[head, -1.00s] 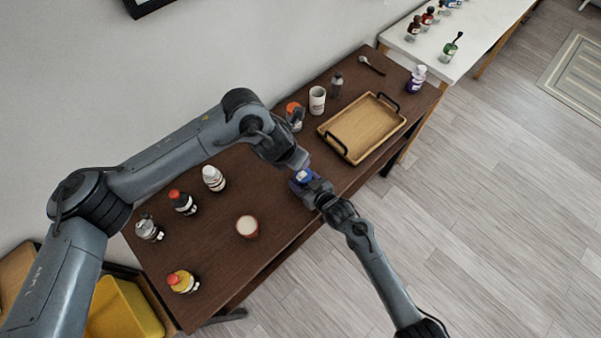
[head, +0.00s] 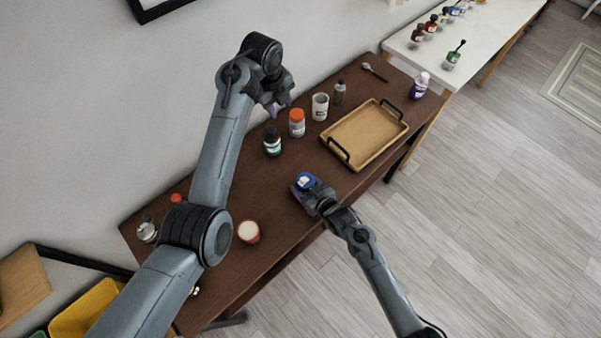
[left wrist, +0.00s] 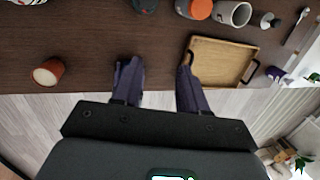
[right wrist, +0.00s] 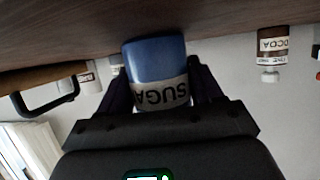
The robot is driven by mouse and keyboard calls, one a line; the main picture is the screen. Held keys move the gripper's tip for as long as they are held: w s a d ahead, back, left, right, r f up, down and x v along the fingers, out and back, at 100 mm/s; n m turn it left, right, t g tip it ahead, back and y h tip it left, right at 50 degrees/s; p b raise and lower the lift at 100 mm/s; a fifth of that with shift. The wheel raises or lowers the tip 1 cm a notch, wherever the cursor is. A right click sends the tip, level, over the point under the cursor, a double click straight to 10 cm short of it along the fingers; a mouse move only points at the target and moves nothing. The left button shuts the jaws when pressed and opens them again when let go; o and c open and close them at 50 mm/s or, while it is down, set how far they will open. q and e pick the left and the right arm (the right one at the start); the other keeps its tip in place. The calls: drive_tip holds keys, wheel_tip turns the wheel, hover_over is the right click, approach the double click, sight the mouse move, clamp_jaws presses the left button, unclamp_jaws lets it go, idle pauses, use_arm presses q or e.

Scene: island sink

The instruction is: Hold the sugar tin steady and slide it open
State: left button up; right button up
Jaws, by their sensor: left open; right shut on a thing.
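The sugar tin (head: 306,181) has a blue body and stands near the front edge of the brown table. In the right wrist view the tin (right wrist: 156,70) shows a pale label reading "SUGA", upside down in that view. My right gripper (head: 306,192) is shut around the tin's sides. My left gripper (head: 278,108) is open and empty, raised above the back of the table near the wall. In the left wrist view its fingers (left wrist: 160,88) are spread apart with nothing between them.
A wooden tray (head: 340,149) with black handles lies right of the tin. A dark bottle (head: 272,143), an orange-lidded jar (head: 297,124) and a white cup (head: 320,106) stand behind. A reddish cup (head: 248,231) is to the left. Table around the tin is clear.

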sight(302, 178)
use_arm(q)
drive_tip(key=s+d+f+g, duration=0.1)
drive_tip(key=s+d+f, duration=0.1)
drive_tip(key=f, duration=0.4)
drive_tip(key=s+d+f+g+h, duration=0.1)
drive_tip(key=s+d+f+g, duration=0.1)
drive_tip(key=s+f, duration=0.3)
drive_tip(key=s+d+f+g+h, duration=0.1)
drive_tip(key=s+d+f+g, duration=0.1)
drive_tip(key=s+f, duration=0.2)
wheel_tip(302, 178, down, 3)
drive_tip(key=shift+s+d+r+n, duration=0.1)
drive_tip(key=shift+s+r+n, duration=0.1)
drive_tip(key=shift+n, duration=0.2)
drive_tip(key=shift+w, duration=0.1)
clamp_jaws()
